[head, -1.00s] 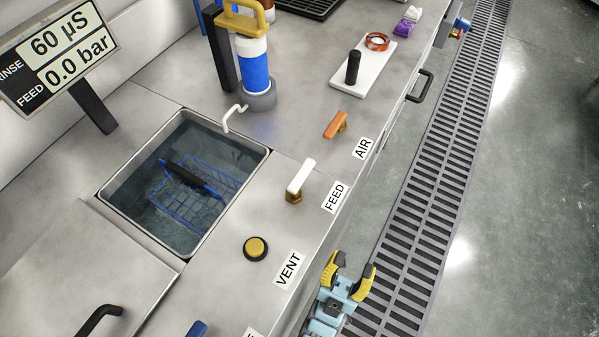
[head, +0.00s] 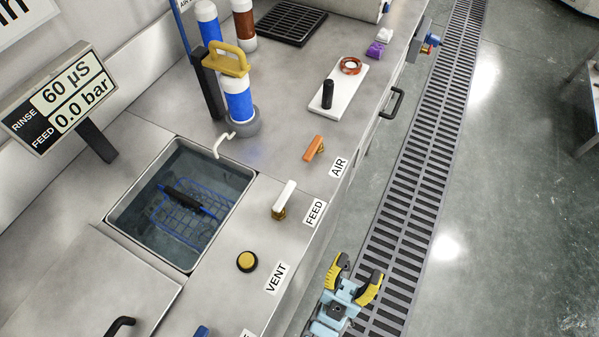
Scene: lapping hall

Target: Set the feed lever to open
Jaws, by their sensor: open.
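The feed lever (head: 285,199) has a white handle on a brass base and stands on the steel counter beside the FEED label (head: 314,212). Its handle points up and slightly right in the head view. The display (head: 62,105) reads rinse 60 µS and feed 0.0 bar. My gripper (head: 354,278) has yellow fingers spread apart with nothing between them. It is past the counter's front edge, over the floor grating, below and right of the lever and apart from it.
An orange AIR lever (head: 314,147) lies beyond the feed lever, and a yellow VENT button (head: 247,261) lies nearer. A water basin (head: 120,213) with a blue wire basket (head: 185,210) is at left. A black drawer handle (head: 393,102) juts from the counter front.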

